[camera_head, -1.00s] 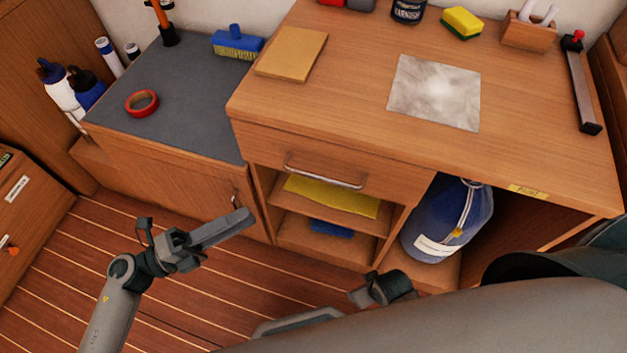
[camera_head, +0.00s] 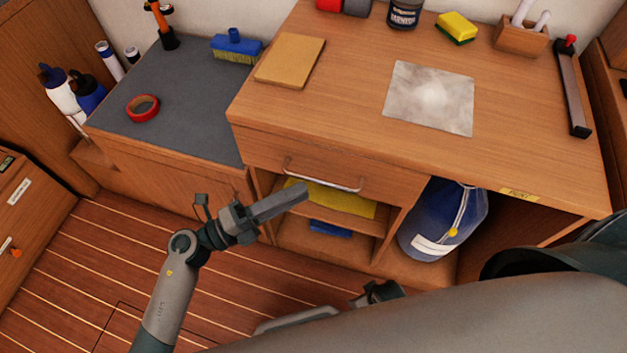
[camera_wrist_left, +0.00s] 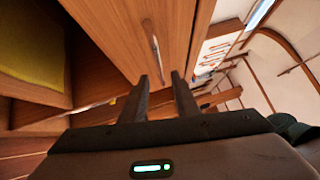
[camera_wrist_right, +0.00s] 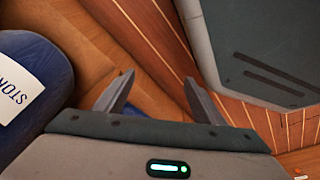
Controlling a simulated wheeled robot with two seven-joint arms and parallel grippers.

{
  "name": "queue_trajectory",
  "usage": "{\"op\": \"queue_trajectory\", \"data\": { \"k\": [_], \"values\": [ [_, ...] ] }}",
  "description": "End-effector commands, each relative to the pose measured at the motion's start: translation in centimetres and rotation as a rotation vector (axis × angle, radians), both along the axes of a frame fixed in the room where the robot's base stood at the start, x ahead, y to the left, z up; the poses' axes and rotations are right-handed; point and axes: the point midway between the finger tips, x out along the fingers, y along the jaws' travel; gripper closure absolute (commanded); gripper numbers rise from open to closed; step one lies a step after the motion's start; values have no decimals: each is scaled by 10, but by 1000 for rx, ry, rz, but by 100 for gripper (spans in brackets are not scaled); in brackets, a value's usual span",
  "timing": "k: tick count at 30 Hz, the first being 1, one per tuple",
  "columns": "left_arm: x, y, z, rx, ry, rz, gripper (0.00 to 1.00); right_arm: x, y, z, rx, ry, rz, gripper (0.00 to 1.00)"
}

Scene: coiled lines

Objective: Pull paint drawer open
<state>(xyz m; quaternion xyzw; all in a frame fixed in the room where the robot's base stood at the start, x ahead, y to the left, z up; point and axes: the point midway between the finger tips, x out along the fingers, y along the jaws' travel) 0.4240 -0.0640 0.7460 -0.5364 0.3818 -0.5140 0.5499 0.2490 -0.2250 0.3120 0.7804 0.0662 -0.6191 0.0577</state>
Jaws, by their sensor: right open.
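The wooden drawer (camera_head: 262,147) under the left part of the desk looks shut, with a silver bar handle (camera_head: 335,183) across its front. My left gripper (camera_head: 303,190) is just in front of and below the handle. In the left wrist view the handle (camera_wrist_left: 153,50) lies ahead of my left gripper (camera_wrist_left: 161,78), whose fingers are apart with nothing between them. They look short of the handle. My right gripper (camera_wrist_right: 157,80) is open and empty, low near the blue bag; my own body mostly hides it in the head view. A yellow label (camera_head: 520,195) is on the desk's right front edge, too small to read surely.
Below the drawer are open shelves with a yellow cloth (camera_head: 345,200) and a blue item (camera_head: 330,229). A blue bag (camera_head: 440,222) stands to their right. A lower grey-topped cabinet (camera_head: 190,100) adjoins the desk on the left. The floor in front is clear.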

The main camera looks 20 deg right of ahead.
Motion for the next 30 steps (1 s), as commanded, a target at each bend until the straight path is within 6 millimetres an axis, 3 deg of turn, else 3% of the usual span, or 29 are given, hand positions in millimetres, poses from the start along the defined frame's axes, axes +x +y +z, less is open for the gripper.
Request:
{"op": "queue_trajectory", "data": {
  "k": [3, 9, 22, 23, 26, 30],
  "values": [
    [4, -20, 5, -3, -1, -1, 72, -5, -1, -6, 0, 3, -1, 37],
    [8, -40, 6, -1, 0, 1, 72, -4, 0, -10, 3, -11, 0, 37],
    [9, -47, 6, 0, 0, 0, 72, -3, 0, -11, 4, -18, 1, 37],
    [9, -47, 6, 0, 0, 0, 74, -3, 0, -11, 4, -18, 1, 37],
    [9, -47, 6, 0, 0, 0, 98, -2, 0, -11, 4, -19, 1, 37],
    [9, -47, 6, 0, 0, 0, 100, -2, 0, -11, 4, -19, 1, 37]
  ]
}}
